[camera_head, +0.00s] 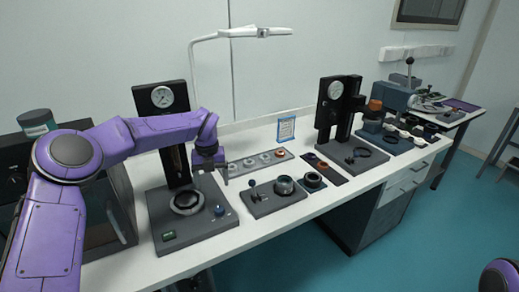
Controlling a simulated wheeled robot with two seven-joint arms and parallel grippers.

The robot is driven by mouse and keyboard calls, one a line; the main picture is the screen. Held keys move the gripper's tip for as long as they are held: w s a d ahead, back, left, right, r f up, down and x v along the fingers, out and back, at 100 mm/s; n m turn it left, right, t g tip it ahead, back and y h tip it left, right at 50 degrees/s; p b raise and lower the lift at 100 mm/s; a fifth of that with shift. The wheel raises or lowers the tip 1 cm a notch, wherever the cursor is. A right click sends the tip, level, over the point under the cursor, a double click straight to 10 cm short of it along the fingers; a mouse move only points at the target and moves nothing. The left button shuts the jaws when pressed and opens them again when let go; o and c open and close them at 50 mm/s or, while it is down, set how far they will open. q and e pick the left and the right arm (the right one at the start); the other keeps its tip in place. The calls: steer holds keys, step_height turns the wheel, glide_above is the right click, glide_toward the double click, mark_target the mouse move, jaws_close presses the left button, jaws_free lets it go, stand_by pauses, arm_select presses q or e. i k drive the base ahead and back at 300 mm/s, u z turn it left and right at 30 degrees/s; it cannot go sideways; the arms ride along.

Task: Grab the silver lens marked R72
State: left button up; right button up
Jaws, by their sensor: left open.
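No R72 marking can be read at this size, so I cannot tell which piece is the named lens. Several small silver round pieces (265,158) sit in a row on a grey strip tray (234,170) at the middle of the table. My left gripper (211,176) points down, open and empty, at the left end of the tray, above the dark gauge stand's base. My right gripper is out of view.
A gauge stand (161,97) with a wide dark base stands at left, close to my left gripper. A second gauge stand (331,110) and a small blue-framed sign (286,129) stand further right. The white tabletop's front strip (275,222) is clear.

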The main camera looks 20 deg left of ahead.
mark_target(248, 163)
steer(key=i, duration=0.95)
